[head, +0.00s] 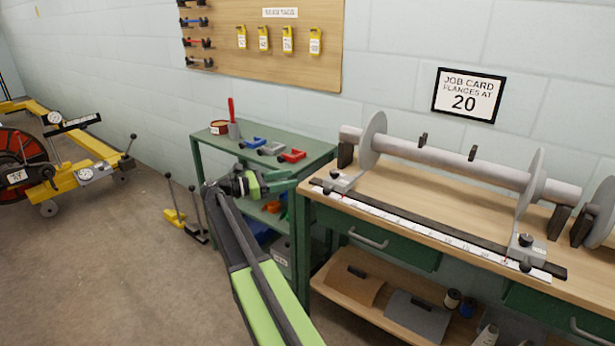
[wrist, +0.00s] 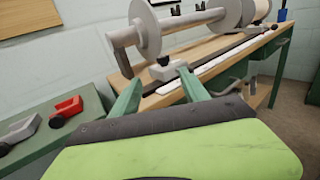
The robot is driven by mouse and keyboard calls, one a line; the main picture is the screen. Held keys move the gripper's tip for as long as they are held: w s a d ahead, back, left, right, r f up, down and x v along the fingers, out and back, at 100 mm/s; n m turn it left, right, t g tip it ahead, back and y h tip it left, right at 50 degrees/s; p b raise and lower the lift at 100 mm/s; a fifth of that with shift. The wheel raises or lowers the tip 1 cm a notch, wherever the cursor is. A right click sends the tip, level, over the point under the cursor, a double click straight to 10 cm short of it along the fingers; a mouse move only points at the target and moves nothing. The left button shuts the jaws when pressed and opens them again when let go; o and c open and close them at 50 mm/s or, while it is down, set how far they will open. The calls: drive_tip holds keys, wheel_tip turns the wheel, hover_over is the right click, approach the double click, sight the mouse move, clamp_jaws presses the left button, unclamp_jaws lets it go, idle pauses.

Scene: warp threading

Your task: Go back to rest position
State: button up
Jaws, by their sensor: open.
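My gripper (head: 283,180) is at the end of my green and black arm, in front of the green cart and just left of the workbench. In the wrist view its two green fingers (wrist: 155,90) are spread apart, with nothing held between them. Past the fingers are the near end of the ruler and a grey clamp block (wrist: 167,69), which also shows in the head view (head: 342,180). I cannot tell from these views how close the fingertips are to the bench edge.
The workbench (head: 400,200) carries a grey beam (head: 450,160) with round flanges. The green cart (head: 195,150) holds blue, grey and red clamps and a can. A yellow wheeled frame (head: 90,145) stands at the far left. The floor (head: 120,270) at lower left is clear.

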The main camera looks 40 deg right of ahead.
drive_tip(key=shift+v, duration=1.5)
